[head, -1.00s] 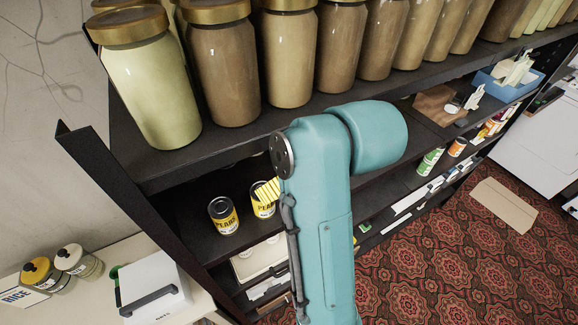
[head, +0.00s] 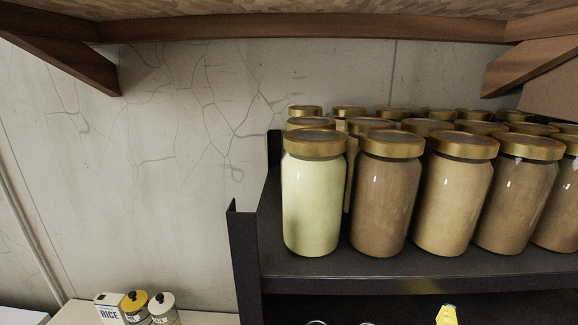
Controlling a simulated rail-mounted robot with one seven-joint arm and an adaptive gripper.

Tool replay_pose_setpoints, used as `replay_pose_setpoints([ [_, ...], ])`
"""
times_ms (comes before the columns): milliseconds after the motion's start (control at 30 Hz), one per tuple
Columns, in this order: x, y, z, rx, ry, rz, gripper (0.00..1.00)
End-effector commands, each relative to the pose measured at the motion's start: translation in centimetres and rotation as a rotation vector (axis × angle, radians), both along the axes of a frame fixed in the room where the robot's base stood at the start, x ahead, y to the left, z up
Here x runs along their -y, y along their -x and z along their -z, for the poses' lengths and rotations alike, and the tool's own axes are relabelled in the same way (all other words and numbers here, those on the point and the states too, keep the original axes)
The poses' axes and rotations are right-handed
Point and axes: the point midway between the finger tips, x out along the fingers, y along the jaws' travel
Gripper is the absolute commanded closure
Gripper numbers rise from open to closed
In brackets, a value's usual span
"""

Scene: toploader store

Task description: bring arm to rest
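Neither my arm nor my gripper can be made out in the head view now. Whether the gripper is open or shut does not show. A small yellow piece (head: 446,315) pokes up at the bottom edge, right of centre. It is too cut off to tell what it is.
Large jars with gold lids, among them a pale green jar (head: 313,205) and a brown jar (head: 384,210), crowd the black shelf (head: 400,268). A wooden ledge (head: 300,28) spans the top. A rice box (head: 110,309) and small jars (head: 135,303) stand lower left.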

Motion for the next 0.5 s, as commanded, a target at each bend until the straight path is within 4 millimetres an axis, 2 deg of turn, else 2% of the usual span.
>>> replay_pose_setpoints([
  [33,-1.1,0.7,-1.8,0.058,0.027,-0.016,0.13],
  [100,-3.1,0.8,-5.0,0.107,0.041,-0.077,0.13],
  [267,-8.3,0.7,-11.1,0.170,0.055,-0.260,0.13],
  [400,-14.2,1.5,-17.2,0.239,0.095,-0.457,0.13],
  [500,-17.8,2.5,-20.5,0.283,0.131,-0.576,0.13],
])
